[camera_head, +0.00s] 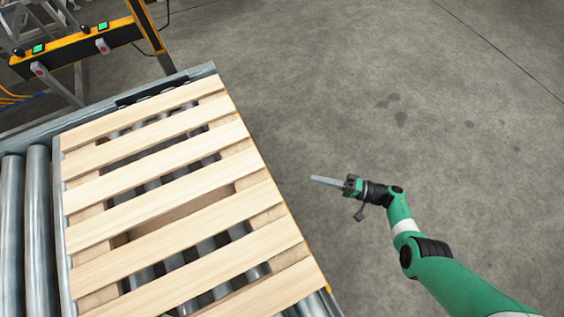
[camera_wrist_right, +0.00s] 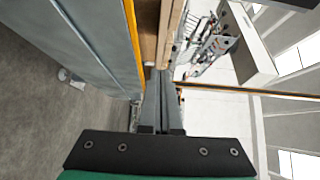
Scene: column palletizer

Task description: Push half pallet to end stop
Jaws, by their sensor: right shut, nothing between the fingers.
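The half pallet (camera_head: 170,190), made of pale wooden slats, lies flat on the roller conveyor. A grey metal rail (camera_head: 203,74) with a dark strip crosses the conveyor's far end, close to the pallet's far edge; I cannot tell whether they touch. My right gripper (camera_head: 314,179) is shut and empty, out over the floor to the right of the pallet, its fingers pointing left towards the pallet's side. In the right wrist view the shut fingers (camera_wrist_right: 161,75) appear just below the pallet's wooden edge (camera_wrist_right: 149,30).
Bare rollers (camera_head: 38,230) lie left of the pallet. A yellow-and-black frame with green buttons (camera_head: 85,42) stands beyond the far left end. The concrete floor (camera_head: 400,110) right of the conveyor is clear. The conveyor's grey side (camera_wrist_right: 70,40) shows in the wrist view.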

